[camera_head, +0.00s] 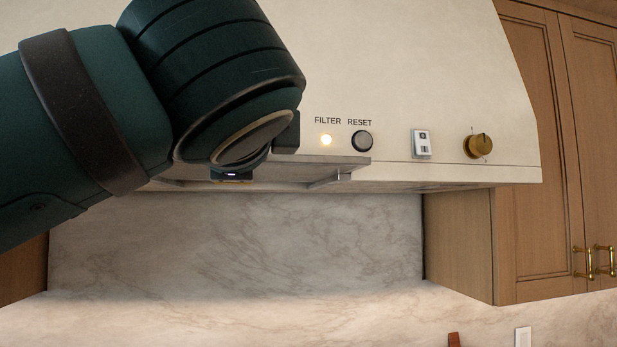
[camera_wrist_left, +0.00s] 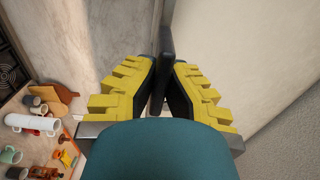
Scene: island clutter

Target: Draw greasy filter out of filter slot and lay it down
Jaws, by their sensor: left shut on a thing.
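The greasy filter looks like a thin grey metal panel (camera_head: 325,167) at the lower front edge of the range hood, below the FILTER light. Most of it is hidden behind my left arm, so I cannot tell how far out of the slot it is. The filter slot itself is hidden too. In the left wrist view, my left gripper (camera_wrist_left: 162,84) has its yellow-padded fingers closed on a thin dark upright piece (camera_wrist_left: 166,45), which appears to be part of the filter. My right gripper is in neither view.
The cream hood (camera_head: 400,60) carries a lit FILTER lamp (camera_head: 326,140), a RESET button (camera_head: 362,141) and a brass knob (camera_head: 478,146). A wooden cabinet (camera_head: 540,150) stands right. Below, the wrist view shows a counter with a white cylinder (camera_wrist_left: 32,123), mugs and other clutter.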

